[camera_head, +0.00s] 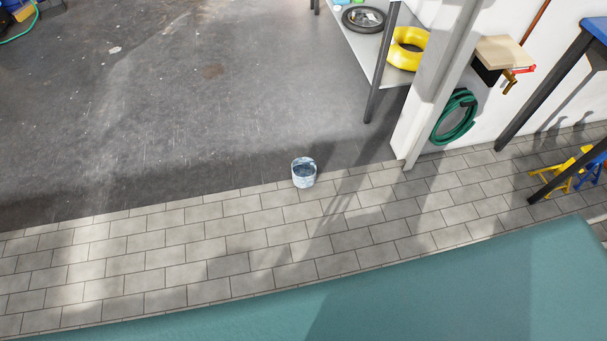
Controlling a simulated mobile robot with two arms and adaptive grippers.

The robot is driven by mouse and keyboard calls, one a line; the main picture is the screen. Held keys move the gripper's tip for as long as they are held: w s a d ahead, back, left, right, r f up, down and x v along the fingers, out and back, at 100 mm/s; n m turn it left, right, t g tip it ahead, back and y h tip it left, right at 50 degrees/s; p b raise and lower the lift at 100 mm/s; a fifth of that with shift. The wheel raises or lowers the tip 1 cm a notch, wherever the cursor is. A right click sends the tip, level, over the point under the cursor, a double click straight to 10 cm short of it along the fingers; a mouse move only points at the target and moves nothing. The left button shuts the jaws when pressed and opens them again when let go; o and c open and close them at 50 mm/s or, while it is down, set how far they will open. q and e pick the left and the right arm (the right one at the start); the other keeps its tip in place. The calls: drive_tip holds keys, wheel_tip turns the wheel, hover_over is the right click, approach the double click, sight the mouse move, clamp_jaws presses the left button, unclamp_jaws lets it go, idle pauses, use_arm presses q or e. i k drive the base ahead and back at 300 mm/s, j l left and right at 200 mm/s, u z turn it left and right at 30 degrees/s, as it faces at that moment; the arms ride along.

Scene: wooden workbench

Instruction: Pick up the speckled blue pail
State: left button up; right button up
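A small speckled blue pail (304,177) stands upright on the floor, near the middle of the head view. It sits at the line where the paving bricks meet the dark concrete. Its open top faces up, and nothing touches it. Neither of my grippers shows in this view.
A teal surface (420,295) fills the bottom edge. Brick paving (190,240) lies between it and the pail. A metal shelf (366,52) holds a yellow ring (408,48). A white post (440,80) and green hose (455,117) stand right. Concrete floor (190,110) is mostly clear.

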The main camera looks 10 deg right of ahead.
sight(304, 169)
drive_tip(key=i+j+z, duration=0.15)
drive_tip(key=z, duration=0.3)
drive_tip(key=i+j+z, duration=0.1)
drive_tip(key=j+z, duration=0.3)
drive_tip(key=i+j+z, duration=0.1)
drive_tip(key=z, duration=0.35)
